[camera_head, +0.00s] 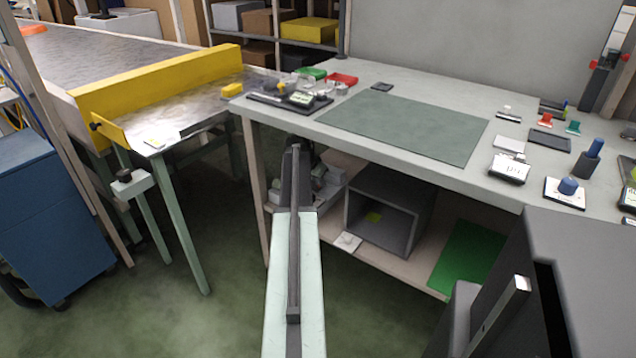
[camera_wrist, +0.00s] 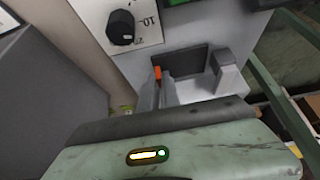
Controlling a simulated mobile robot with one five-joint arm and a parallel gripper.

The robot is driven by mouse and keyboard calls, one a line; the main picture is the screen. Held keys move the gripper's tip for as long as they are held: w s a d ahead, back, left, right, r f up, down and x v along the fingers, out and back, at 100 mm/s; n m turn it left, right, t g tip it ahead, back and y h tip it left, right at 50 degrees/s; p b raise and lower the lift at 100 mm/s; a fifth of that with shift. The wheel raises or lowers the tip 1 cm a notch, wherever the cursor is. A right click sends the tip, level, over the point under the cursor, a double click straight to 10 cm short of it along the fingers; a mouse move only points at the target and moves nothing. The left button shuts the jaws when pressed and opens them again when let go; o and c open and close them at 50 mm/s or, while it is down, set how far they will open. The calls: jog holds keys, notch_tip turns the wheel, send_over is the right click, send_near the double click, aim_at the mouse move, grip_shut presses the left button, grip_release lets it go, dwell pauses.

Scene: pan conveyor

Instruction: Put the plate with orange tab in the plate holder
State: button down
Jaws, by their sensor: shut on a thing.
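A panel with a black dial (camera_wrist: 121,27) stands close to my fingers. The workbench (camera_head: 460,180) bears a green mat (camera_head: 405,127) and several small items. Below, a grey open box (camera_head: 385,222) stands on the lower shelf. A conveyor with a yellow guard (camera_head: 160,85) is at left.

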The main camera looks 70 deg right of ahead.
jog(key=r+p, duration=0.3)
jog(key=shift+s+a+r, duration=0.1)
jog(key=shift+a+r, duration=0.15)
jog(key=shift+a, duration=0.1)
jog(key=s+a, duration=0.2)
jog(key=a, duration=0.5)
jog(key=s+a+r+p, duration=0.1)
jog(key=s+a, duration=0.2)
jog(key=a, duration=0.4)
jog(key=shift+a, duration=0.25)
